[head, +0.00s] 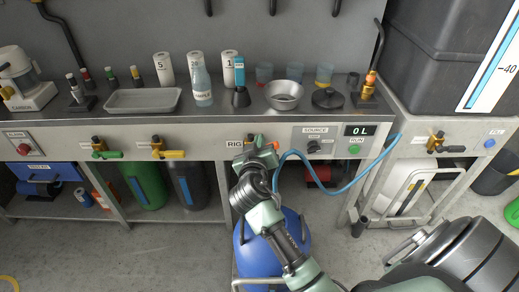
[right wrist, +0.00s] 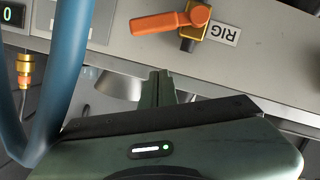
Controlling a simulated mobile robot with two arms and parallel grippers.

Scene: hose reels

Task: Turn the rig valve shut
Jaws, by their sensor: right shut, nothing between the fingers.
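The rig valve has an orange lever and a brass body on the bench's front panel, beside the RIG label (head: 234,143). In the head view my right gripper (head: 257,152) covers most of the valve, and the tip of the orange lever (head: 275,145) shows beside it. In the right wrist view the valve's orange lever (right wrist: 165,21) lies sideways, along the panel, and points away from the RIG label (right wrist: 222,32). The right gripper's fingers (right wrist: 160,76) are together and empty, apart from the lever in that view. My left gripper is not in view.
The source panel (head: 316,142) and a display reading 0 L (head: 361,130) are right of the valve. Green (head: 107,154) and yellow (head: 169,154) valves are left. A blue tank (head: 291,232) stands below.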

